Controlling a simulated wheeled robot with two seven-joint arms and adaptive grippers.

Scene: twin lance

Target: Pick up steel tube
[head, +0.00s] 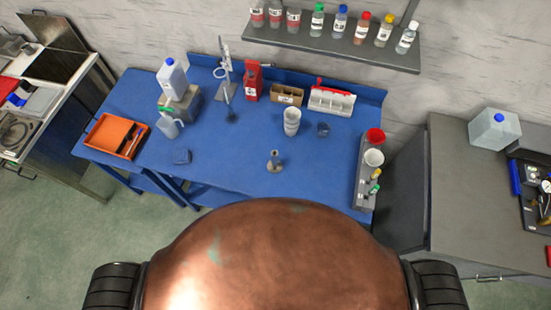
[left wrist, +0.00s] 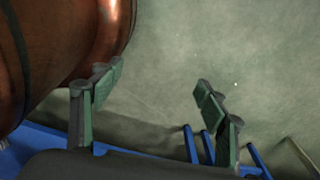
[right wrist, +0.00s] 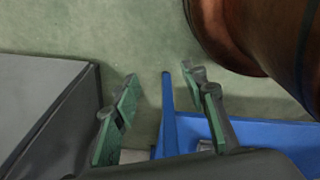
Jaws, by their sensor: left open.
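A short upright metal tube on a round foot (head: 275,161), which looks like the steel tube, stands near the front middle of the blue table (head: 225,178). My left gripper (left wrist: 158,80) is open and empty in the left wrist view, over green floor with blue table parts below. My right gripper (right wrist: 160,77) is open and empty in the right wrist view, between a grey cabinet and a blue table edge. Neither gripper shows in the head view, and the tube shows in neither wrist view.
White cups (head: 292,122) stand behind the tube. A grey rack (head: 364,184) stands at the right edge. A bottle shelf (head: 335,44) hangs above. A grey cabinet (head: 465,180) stands right.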

